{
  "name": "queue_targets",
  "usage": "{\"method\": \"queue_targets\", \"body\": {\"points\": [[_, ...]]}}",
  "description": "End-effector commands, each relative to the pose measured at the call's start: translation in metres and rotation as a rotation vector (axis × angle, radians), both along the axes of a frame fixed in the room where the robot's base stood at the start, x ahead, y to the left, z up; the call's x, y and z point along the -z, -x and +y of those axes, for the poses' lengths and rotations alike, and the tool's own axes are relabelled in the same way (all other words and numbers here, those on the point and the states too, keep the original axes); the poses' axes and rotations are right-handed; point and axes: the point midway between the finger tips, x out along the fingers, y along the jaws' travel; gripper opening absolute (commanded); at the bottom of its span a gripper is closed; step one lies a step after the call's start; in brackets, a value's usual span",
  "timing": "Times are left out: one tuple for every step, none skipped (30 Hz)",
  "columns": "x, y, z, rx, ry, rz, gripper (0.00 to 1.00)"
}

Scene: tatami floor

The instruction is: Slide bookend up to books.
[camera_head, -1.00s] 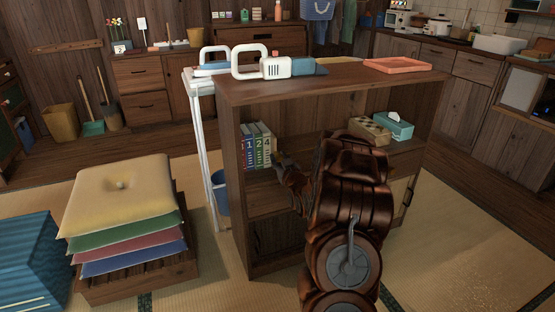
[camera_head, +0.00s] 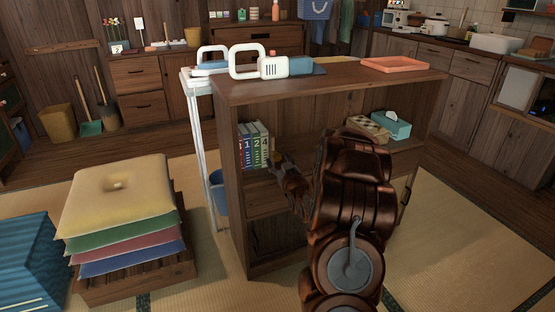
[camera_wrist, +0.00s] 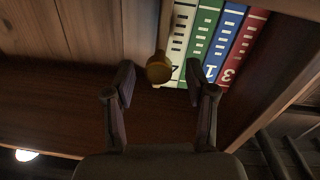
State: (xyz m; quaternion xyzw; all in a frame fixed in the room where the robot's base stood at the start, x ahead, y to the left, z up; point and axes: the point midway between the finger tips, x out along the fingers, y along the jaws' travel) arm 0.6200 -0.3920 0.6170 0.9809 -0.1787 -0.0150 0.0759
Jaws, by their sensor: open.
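Several numbered books (camera_head: 254,146), with red, blue, green and cream spines, stand upright at the left end of the shelf's upper compartment. In the wrist view the books (camera_wrist: 217,45) appear upside down, beyond and to the right of the fingertips. A rounded brass-coloured piece, apparently part of the bookend (camera_wrist: 159,67), shows just in front of the cream book. Its base is not clear, and I cannot tell whether it touches the book. My gripper (camera_wrist: 160,82) is open, with one finger on each side of that piece in the picture. In the head view my gripper (camera_head: 277,161) is right of the books.
The wooden shelf (camera_head: 330,85) surrounds the gripper with a top board, side panel and lower boards. A tissue box (camera_head: 392,125) and a patterned box (camera_head: 367,128) stand farther right. Stacked cushions (camera_head: 118,200) lie on a wooden stand to the left.

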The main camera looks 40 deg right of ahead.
Motion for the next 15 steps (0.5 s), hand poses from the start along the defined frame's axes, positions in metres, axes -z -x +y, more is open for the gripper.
{"method": "queue_targets", "body": {"points": [[-0.001, 0.007, 0.002, 0.002, 0.001, 0.0, 0.56], [-0.001, 0.011, 0.003, 0.002, 0.001, -0.001, 0.56], [-0.001, 0.016, 0.005, 0.002, 0.001, -0.001, 0.56], [-0.001, 0.02, 0.006, 0.002, 0.001, 0.0, 0.56], [0.0, 0.023, 0.007, 0.002, -0.001, 0.002, 0.56], [0.0, 0.028, 0.009, 0.002, -0.001, 0.002, 0.56], [-0.001, 0.031, 0.011, 0.002, 0.001, 0.001, 0.56], [-0.001, 0.033, 0.011, 0.002, 0.001, -0.001, 0.56], [-0.002, 0.037, 0.012, 0.002, 0.003, -0.002, 0.56], [-0.003, 0.039, 0.013, 0.001, 0.003, -0.003, 0.56], [-0.003, 0.041, 0.014, 0.001, 0.005, -0.004, 0.56], [-0.002, 0.043, 0.015, 0.0, 0.004, -0.003, 0.56], [-0.002, 0.044, 0.016, 0.0, 0.004, -0.003, 0.56], [-0.002, 0.045, 0.017, 0.001, 0.003, -0.002, 0.56], [-0.001, 0.047, 0.017, 0.001, 0.003, -0.002, 0.56]]}}
